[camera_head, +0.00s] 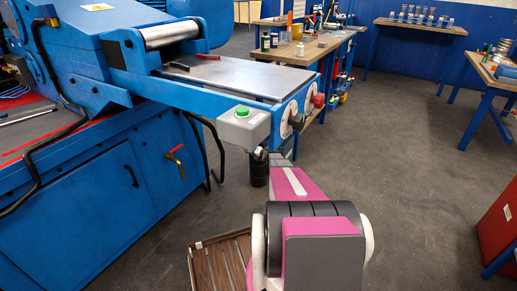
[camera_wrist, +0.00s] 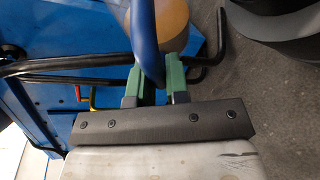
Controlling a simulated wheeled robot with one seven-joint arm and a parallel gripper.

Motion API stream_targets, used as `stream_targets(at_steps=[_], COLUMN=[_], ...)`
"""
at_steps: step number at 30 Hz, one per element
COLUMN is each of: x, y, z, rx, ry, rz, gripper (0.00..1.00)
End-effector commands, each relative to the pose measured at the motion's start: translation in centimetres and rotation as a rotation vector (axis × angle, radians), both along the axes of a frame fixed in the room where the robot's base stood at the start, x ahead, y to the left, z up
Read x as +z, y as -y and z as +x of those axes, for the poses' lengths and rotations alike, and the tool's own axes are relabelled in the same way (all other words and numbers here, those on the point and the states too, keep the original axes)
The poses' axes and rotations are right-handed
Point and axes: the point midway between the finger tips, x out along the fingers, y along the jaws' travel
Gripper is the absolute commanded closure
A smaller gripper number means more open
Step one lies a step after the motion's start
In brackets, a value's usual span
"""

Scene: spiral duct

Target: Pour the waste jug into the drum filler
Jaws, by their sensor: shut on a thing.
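In the wrist view, my gripper (camera_wrist: 157,78) has its two green fingers closed around a blue handle (camera_wrist: 146,40). The handle belongs to what looks like the waste jug, a rounded amber body (camera_wrist: 172,18) at the top edge. Most of the jug is cut off by the frame, so its tilt and fill cannot be told. In the head view my pink and grey arm hides the gripper and the jug. I cannot make out the drum filler for certain in either view.
A large blue machine (camera_head: 100,190) with a steel bed (camera_head: 235,78) and a green-button box (camera_head: 243,124) fills the left. A slatted brown tray (camera_head: 205,265) is low in front. A red cabinet (camera_head: 498,228) is at right; the floor between is clear.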

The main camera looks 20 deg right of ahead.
Motion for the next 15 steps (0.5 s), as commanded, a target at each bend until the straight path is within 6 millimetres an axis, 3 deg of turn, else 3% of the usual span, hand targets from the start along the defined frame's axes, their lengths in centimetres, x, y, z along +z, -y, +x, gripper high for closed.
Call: stream_targets(at_steps=[15], x=[-0.09], y=[-0.25], z=[0.14], rx=[-0.001], ry=[-0.011], rz=[0.055], gripper=[1.0])
